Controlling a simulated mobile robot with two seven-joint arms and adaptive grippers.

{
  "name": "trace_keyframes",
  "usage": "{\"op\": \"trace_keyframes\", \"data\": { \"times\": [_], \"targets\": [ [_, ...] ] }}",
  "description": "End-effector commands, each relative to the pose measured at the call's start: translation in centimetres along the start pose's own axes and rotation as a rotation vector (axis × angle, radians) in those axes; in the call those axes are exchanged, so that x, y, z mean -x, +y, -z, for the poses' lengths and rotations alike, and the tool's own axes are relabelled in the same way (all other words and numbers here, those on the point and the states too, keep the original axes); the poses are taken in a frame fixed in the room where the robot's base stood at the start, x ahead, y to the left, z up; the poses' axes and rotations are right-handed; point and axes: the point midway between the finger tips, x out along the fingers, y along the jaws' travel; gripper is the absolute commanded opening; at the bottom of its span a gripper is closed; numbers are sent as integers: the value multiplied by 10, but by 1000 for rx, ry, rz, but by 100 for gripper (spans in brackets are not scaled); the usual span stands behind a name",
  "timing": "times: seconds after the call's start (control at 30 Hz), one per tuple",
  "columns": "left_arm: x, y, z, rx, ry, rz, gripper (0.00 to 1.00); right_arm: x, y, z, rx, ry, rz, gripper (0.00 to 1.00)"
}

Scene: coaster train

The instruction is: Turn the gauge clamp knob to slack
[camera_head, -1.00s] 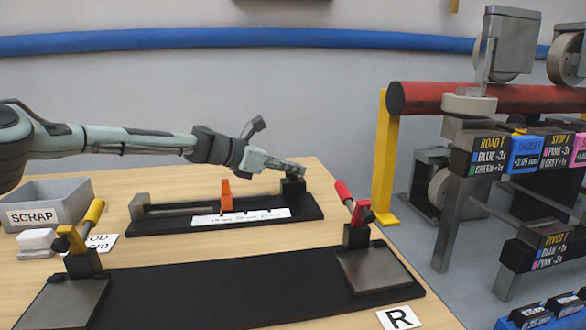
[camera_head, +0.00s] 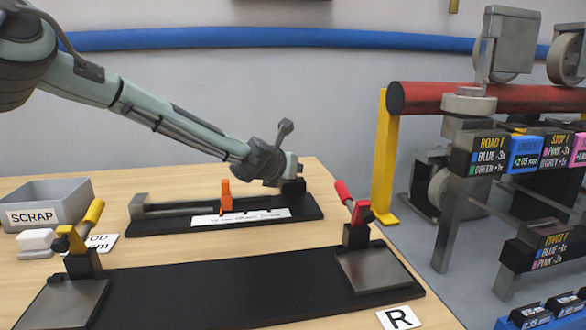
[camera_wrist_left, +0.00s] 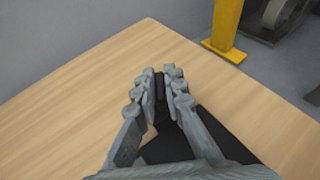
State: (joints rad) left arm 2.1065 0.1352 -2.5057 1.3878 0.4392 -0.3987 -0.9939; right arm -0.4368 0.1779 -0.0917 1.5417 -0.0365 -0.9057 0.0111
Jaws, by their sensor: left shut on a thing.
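The gauge (camera_head: 160,224) is a long black base with a grey rail, an orange slider (camera_head: 226,195) and a white scale strip (camera_head: 240,217). A black block (camera_head: 295,187) stands at its right end. My left gripper (camera_head: 289,168) reaches down to this end from the upper left. In the left wrist view its fingers (camera_wrist_left: 161,78) are closed on a narrow black part (camera_wrist_left: 160,88), apparently the clamp knob. The hand hides most of the knob in the head view, so its turn angle cannot be told. My right gripper is not in view.
In front lies a black fixture (camera_head: 220,285) with a yellow-handled clamp (camera_head: 80,236) and a red-handled clamp (camera_head: 352,207). A grey SCRAP bin (camera_head: 46,203) and white block (camera_head: 37,241) stand left. A yellow post (camera_head: 385,165) and red bar stand right, beyond the table edge.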

Motion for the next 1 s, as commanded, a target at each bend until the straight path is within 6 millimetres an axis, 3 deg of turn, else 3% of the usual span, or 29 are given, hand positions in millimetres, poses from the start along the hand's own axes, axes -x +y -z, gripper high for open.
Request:
{"op": "trace_keyframes", "data": {
  "times": [0.7,1.0],
  "targets": [
    [-2,-1,4,261,9,-618,0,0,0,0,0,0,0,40],
    [-1,0,3,332,7,-797,0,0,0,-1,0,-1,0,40]
  ]
}}
